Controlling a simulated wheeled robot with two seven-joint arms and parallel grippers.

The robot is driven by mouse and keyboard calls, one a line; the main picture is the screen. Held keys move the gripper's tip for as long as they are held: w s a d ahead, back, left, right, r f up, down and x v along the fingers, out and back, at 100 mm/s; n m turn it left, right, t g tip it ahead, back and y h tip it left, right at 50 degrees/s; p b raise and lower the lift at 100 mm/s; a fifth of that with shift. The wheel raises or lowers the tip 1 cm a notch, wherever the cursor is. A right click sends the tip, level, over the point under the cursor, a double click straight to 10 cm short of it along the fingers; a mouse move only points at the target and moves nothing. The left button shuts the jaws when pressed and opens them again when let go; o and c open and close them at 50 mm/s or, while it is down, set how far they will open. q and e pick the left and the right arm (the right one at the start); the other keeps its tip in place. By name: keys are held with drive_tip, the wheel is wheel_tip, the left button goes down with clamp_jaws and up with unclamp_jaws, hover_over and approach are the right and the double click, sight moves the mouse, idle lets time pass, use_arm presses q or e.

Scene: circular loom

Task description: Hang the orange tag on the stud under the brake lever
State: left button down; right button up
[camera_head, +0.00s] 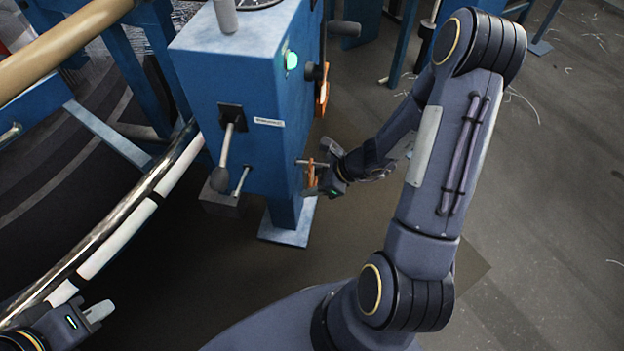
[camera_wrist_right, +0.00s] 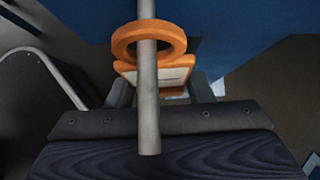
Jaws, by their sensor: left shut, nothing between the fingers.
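The orange tag (camera_head: 311,176) is at the right side of the blue box (camera_head: 235,80). In the right wrist view its ring (camera_wrist_right: 120,45) is crossed by a grey rod (camera_wrist_right: 149,110); I cannot tell whether the ring is fully threaded. My right gripper (camera_head: 328,178) is shut on the tag's body, with a finger on each side of it. A small stud (camera_head: 312,162) sticks out from the box by the tag. A lever (camera_head: 224,150) with a dark knob is on the front face, with a thin rod (camera_head: 240,181) beside it. My left gripper (camera_head: 98,311) is shut and empty at lower left.
A curved metal rail (camera_head: 110,226) and a tan roller (camera_head: 60,46) are at left. The floor (camera_head: 560,220) at right is open.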

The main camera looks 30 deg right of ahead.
drive_tip(key=c, duration=0.6)
drive_tip(key=shift+s+d+r, duration=0.2)
drive_tip(key=shift+s+d, duration=0.05)
drive_tip(key=shift+d, duration=0.05)
drive_tip(key=shift+s+d+r+p, duration=0.15)
drive_tip(key=shift+s+d+p, duration=0.2)
drive_tip(key=shift+d, duration=0.05)
drive_tip(key=s+d, duration=0.1)
drive_tip(key=s+d+p, duration=0.1)
drive_tip(key=d, duration=0.1)
drive_tip(key=shift+s+d+r, duration=0.15)
drive_tip(key=shift+s+r, duration=0.05)
drive_tip(key=shift+s, duration=0.2)
